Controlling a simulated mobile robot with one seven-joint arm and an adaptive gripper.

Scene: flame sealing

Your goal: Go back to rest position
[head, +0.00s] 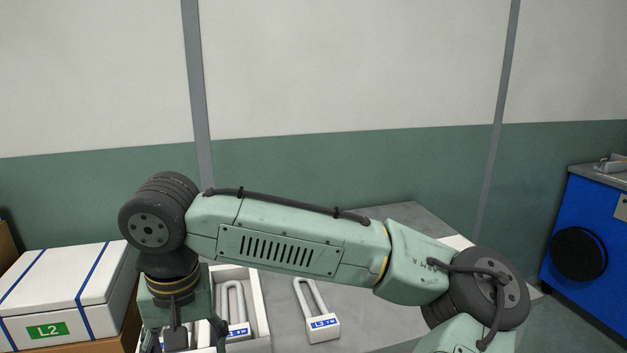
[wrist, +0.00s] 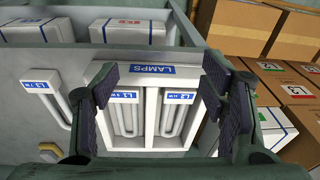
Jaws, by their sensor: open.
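My gripper (wrist: 160,75) is open, its two pads apart with nothing between them. In the head view my gripper (head: 182,336) hangs at the lower left, partly cut off by the frame edge. Below it in the wrist view is a white tray (wrist: 154,71) marked LAMPS, with two U-shaped lamps, one on the left (wrist: 123,118) and one on the right (wrist: 180,118), in separate compartments. A third lamp (wrist: 44,92), marked L3, lies outside the tray on the grey table. That loose lamp also shows in the head view (head: 318,326).
A white box (head: 64,287) with blue straps and an L2 label stands at left. Cardboard boxes (wrist: 284,85) stand right of the tray in the wrist view. White boxes (wrist: 125,31) sit beyond it. A blue cabinet (head: 590,230) is at right. The grey table (head: 410,215) has bare room.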

